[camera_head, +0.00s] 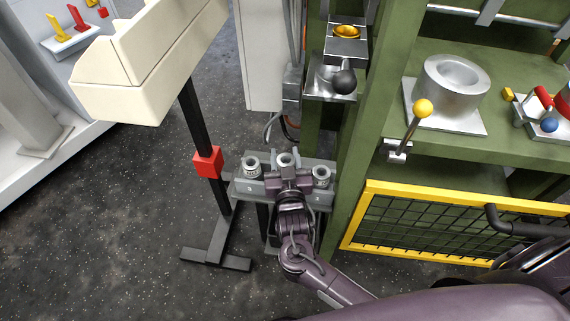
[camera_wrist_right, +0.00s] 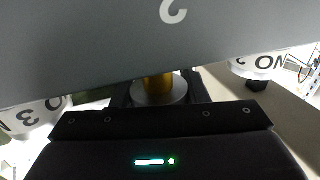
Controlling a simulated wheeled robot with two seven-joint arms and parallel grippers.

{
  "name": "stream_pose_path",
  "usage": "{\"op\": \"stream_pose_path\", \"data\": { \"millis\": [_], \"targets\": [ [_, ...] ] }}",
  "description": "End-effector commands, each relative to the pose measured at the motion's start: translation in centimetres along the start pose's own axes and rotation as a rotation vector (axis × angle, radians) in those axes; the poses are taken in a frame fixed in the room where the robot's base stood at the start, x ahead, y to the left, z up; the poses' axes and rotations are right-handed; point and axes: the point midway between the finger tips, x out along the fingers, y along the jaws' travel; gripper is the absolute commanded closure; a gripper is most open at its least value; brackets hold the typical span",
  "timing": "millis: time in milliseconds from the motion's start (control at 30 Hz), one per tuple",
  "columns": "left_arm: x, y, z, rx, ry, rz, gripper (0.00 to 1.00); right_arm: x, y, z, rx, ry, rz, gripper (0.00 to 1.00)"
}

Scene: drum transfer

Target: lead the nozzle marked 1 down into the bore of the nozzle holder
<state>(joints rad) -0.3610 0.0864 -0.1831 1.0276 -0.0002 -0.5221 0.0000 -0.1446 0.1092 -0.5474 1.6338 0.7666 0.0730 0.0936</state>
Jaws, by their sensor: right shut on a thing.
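My right gripper (camera_head: 288,178) is at the middle place of a grey rack, shut on a nozzle (camera_head: 285,160) whose top shows just beyond the jaws. In the right wrist view a brass-coloured part (camera_wrist_right: 158,84) of it shows between the dark fingers, below a grey plate (camera_wrist_right: 110,50) marked 2. No number on the held nozzle is readable. Similar nozzles stand at the left (camera_head: 251,167) and right (camera_head: 321,177) of the rack. A grey block with a gold ring (camera_head: 346,31) on the green frame may be the nozzle holder; its bore cannot be made out. My left gripper is not in view.
The green frame (camera_head: 357,130) stands close right of the rack, with a black-knobbed lever (camera_head: 345,80) and a yellow-knobbed lever (camera_head: 423,107). A black post with a red collar (camera_head: 207,162) stands left. Open floor (camera_head: 110,220) lies to the left.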

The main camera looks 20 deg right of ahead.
Motion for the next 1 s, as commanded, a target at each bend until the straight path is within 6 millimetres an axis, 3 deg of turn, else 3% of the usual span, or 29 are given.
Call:
{"op": "stream_pose_path", "data": {
  "millis": [67,200,433,633,667,800,1000],
  "targets": [
    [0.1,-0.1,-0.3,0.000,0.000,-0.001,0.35,0.0,0.0,1.6,-0.002,-0.002,0.000,0.84],
    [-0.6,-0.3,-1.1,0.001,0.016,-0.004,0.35,0.0,0.0,2.6,0.000,0.000,0.000,0.84],
    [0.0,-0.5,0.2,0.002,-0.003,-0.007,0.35,0.0,0.0,2.7,0.001,0.001,0.000,0.84],
    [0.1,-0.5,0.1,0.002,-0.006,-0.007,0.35,0.0,0.0,3.1,0.001,0.000,0.000,0.84],
    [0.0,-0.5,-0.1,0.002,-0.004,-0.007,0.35,0.0,0.0,3.1,0.000,0.000,-0.001,0.57],
    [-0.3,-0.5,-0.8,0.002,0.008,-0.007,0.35,0.0,0.0,3.1,0.000,-0.001,-0.001,0.39],
    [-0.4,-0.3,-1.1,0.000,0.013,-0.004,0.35,0.0,0.0,3.0,0.000,0.000,-0.001,0.38]
  ]
}}
